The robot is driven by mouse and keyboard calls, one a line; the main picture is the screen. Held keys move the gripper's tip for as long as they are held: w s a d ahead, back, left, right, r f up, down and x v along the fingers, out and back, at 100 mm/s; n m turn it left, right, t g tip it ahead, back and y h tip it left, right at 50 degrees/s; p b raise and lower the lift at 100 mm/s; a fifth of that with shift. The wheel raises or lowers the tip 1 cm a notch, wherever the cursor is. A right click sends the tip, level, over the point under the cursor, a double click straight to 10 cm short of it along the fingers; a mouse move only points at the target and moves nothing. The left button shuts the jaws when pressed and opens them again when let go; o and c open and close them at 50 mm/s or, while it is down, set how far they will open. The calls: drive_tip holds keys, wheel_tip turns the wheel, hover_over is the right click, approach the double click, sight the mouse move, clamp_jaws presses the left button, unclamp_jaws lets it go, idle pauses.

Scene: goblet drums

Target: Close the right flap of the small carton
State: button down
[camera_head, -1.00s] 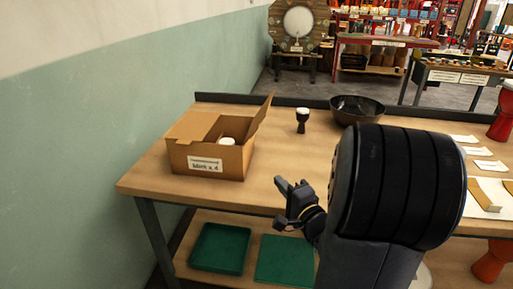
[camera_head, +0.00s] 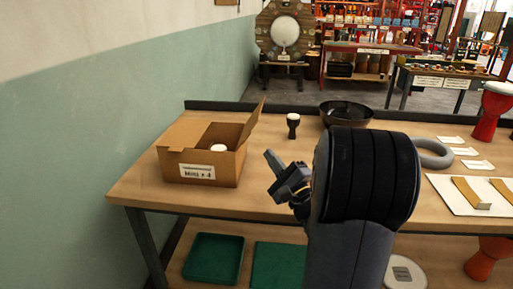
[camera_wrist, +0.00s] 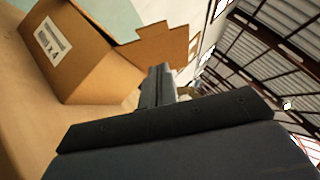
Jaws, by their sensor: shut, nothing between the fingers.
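The small carton (camera_head: 198,171) stands on the left part of the workbench, its labelled side facing me. Its right flap (camera_head: 252,122) stands up, leaning outward to the right. A small drum with a white head (camera_head: 218,148) shows inside the opening. My gripper (camera_head: 269,157) is shut and empty, to the right of the carton and apart from it. The wrist view shows the carton (camera_wrist: 85,62) tilted at upper left, with the raised flap (camera_wrist: 165,45) beyond the shut fingers (camera_wrist: 160,72).
A small dark goblet drum (camera_head: 293,125) stands behind my gripper, with a dark bowl (camera_head: 346,112) to its right. A grey ring (camera_head: 434,160) and a white sheet (camera_head: 445,190) lie on the right side. Green trays (camera_head: 214,258) sit on the lower shelf. The bench front (camera_head: 150,190) is clear.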

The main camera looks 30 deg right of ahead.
drive_tip(key=shift+w+a+r, duration=0.7)
drive_tip(key=shift+w+a, duration=0.05)
drive_tip(key=shift+w, duration=0.1)
drive_tip(key=shift+w+a+r, duration=0.65)
drive_tip(key=shift+w+a, duration=0.1)
drive_tip(key=shift+w, duration=0.1)
